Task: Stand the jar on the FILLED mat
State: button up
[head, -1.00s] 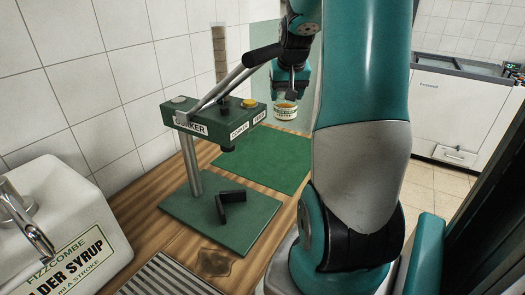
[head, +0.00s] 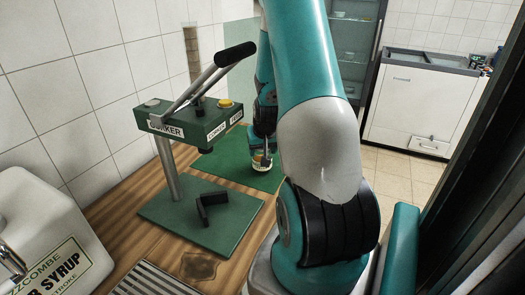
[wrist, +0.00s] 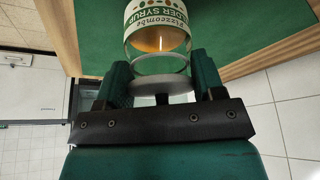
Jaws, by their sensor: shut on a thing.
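The jar (head: 259,164) has a pale label and amber contents. In the wrist view the jar (wrist: 158,38) shows its "Fizzcombe Elder Syrup" label and clear glass near the lid end. My gripper (head: 262,151) is shut on the jar, with a finger on each side of its lid end (wrist: 160,80). The green mat (head: 220,163) lies on the wooden counter behind the corker, and the jar is low over its right part. The mat also fills the top of the wrist view (wrist: 85,35). I cannot tell whether the jar touches it. No FILLED lettering is visible.
A green corker (head: 188,122) with a raised lever stands on the counter left of my arm. A black bracket-like piece (head: 210,203) lies on its base. A white syrup dispenser (head: 45,225) is at front left. A white chest freezer (head: 425,105) stands across the floor.

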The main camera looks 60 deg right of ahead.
jog(key=shift+f, duration=0.4)
jog(key=shift+f, duration=0.15)
jog(key=o, duration=1.1)
jog(key=v, duration=1.2)
